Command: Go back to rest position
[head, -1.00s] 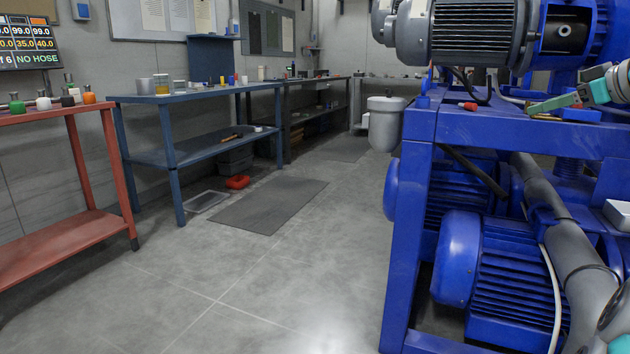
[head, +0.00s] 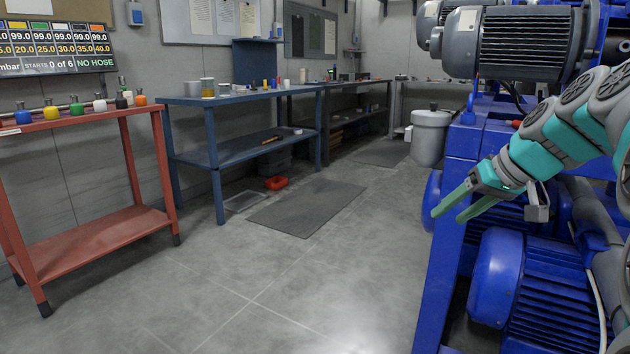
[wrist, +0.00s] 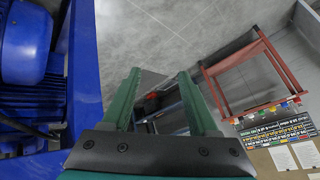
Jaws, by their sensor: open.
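My gripper (head: 448,212) is open and empty in the head view, at the right. Its two green fingers point left and down, in front of the blue machine frame (head: 445,270). My arm reaches in from the right edge. In the wrist view my gripper (wrist: 155,85) shows two green fingers apart, with nothing held between them. The blue machine fills the left of that view.
A red table (head: 90,248) with several coloured-cap bottles stands at the left. A blue bench (head: 190,155) stands behind it. A display panel (head: 60,48) reads "NO HOSE". A dark mat (head: 305,208) lies on the floor. The grey floor ahead is clear.

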